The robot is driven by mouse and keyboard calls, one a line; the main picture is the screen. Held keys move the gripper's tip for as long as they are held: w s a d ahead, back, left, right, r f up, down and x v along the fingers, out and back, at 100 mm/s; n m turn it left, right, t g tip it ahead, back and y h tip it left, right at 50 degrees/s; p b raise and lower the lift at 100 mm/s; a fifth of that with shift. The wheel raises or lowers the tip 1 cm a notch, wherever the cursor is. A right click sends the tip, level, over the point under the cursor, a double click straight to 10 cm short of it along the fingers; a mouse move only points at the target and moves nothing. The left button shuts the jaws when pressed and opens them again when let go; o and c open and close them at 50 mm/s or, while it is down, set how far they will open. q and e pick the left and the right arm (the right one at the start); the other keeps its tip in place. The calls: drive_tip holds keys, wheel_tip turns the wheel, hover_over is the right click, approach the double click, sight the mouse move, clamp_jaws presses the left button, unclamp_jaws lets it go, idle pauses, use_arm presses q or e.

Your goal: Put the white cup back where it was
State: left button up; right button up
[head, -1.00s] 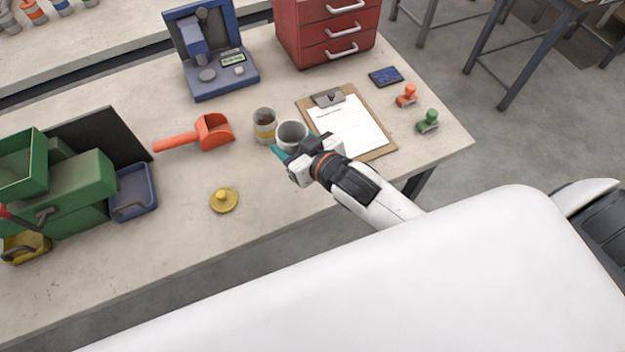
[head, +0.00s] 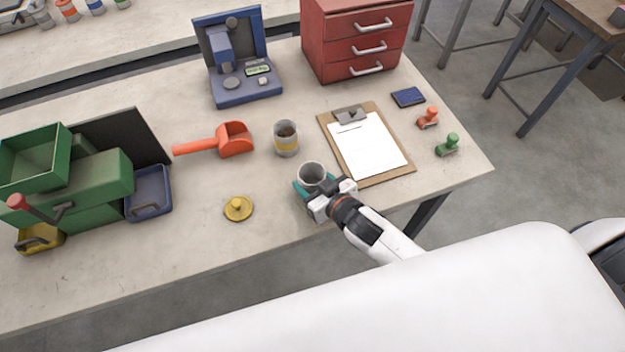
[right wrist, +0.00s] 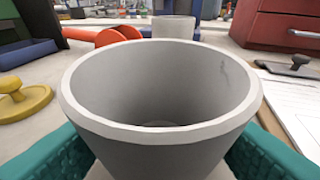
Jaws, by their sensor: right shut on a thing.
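The white cup (head: 311,174) is upright near the front edge of the bench, left of the clipboard's lower corner. My right gripper (head: 314,190) is shut on it, with its teal fingers on either side. In the right wrist view the cup (right wrist: 160,148) fills the middle; its inside looks empty. The teal fingers (right wrist: 160,165) show at both lower sides. I cannot tell whether the cup's base touches the bench. My left gripper is not in view.
An orange scoop (head: 232,140) and a yellow knobbed disc (head: 238,208) lie to the left. The clipboard (head: 366,145) is to the right. Bare bench (head: 275,185) lies between disc and cup.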

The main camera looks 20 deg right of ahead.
drive_tip(key=shift+f, duration=0.2)
drive_tip(key=o, duration=0.8)
drive_tip(key=shift+o, duration=1.1)
drive_tip(key=shift+r, duration=0.1)
drive_tip(key=shift+r, duration=0.2)
drive_tip(key=b+v, duration=0.1)
drive_tip(key=v, duration=0.9)
drive_tip(key=shift+s+d, duration=0.1)
drive_tip(key=shift+s, duration=0.3)
drive_tip(key=shift+s+d+r, duration=0.2)
drive_tip(key=shift+s+r, duration=0.1)
drive_tip(key=shift+s, duration=0.2)
